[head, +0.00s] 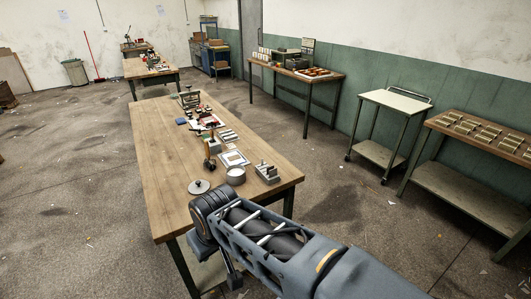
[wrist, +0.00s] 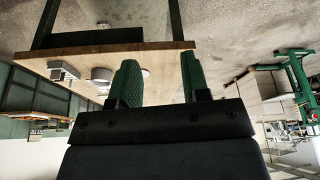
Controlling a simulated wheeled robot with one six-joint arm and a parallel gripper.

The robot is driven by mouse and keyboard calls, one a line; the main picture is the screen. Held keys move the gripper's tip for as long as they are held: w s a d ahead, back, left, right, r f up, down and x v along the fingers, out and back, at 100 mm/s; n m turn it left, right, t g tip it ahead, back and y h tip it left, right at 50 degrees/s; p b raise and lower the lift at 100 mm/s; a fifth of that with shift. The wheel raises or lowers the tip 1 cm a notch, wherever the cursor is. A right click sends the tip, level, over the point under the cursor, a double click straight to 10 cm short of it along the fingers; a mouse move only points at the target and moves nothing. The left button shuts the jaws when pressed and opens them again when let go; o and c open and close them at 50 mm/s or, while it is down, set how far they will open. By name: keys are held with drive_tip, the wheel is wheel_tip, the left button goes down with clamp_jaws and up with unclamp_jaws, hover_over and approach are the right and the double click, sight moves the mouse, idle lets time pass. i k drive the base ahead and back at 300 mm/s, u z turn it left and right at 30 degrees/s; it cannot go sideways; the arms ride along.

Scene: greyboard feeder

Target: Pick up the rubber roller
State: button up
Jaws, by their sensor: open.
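A worktable (head: 165,190) with a wooden top stands ahead of my arm in the head view. A small upright item with a brown handle and dark lower part (head: 209,150) stands on it and may be the rubber roller; it is too small to be sure. My gripper (wrist: 160,78) shows in the wrist view with two green ridged fingers wide apart and nothing between them. The tabletop (wrist: 165,60) appears upside down beyond the fingers. The roller cannot be made out in the wrist view.
Near the handled item are a round grey lid (head: 199,187), a pale pot (head: 236,176) and a grey stepped block (head: 267,173). A white-topped trolley (head: 396,101) stands right, with open floor between.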

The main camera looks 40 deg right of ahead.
sight(207, 161)
drive_tip(key=z, duration=0.35)
drive_tip(key=i, duration=1)
